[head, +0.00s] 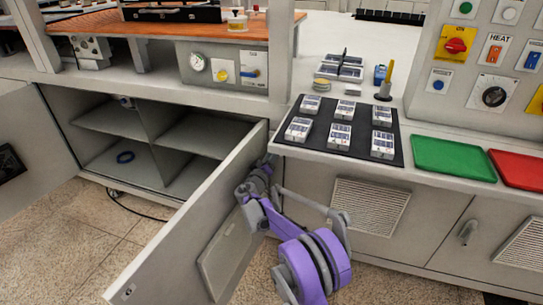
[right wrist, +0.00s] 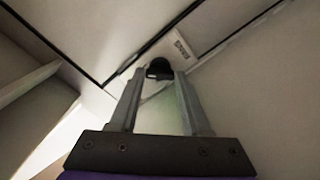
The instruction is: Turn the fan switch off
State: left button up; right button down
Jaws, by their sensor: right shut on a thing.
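The control panel (head: 480,60) stands at the upper right. It carries an orange rocker switch (head: 494,52) labelled HEAT and a blue rocker switch (head: 533,60) to its right. I cannot read a fan label on any of them. My right gripper (right wrist: 160,75) is shut on a small black knob-like part (right wrist: 159,67) in the right wrist view. A small white label (right wrist: 184,45) is just beyond it. In the head view my purple right arm reaches up to the open cabinet door's far edge, below the bench, away from the panel. My left gripper is not in view.
An open cabinet door (head: 205,215) stands left of my right arm, and open shelves (head: 125,123) lie beyond it. A black mat (head: 334,159) with several small boxes is on the bench. Green (head: 450,158) and red (head: 520,170) trays sit below the panel.

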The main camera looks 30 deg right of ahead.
jog(key=shift+n, duration=8.9)
jog(key=shift+c, duration=1.8)
grip_release()
jog(key=shift+r, duration=0.1)
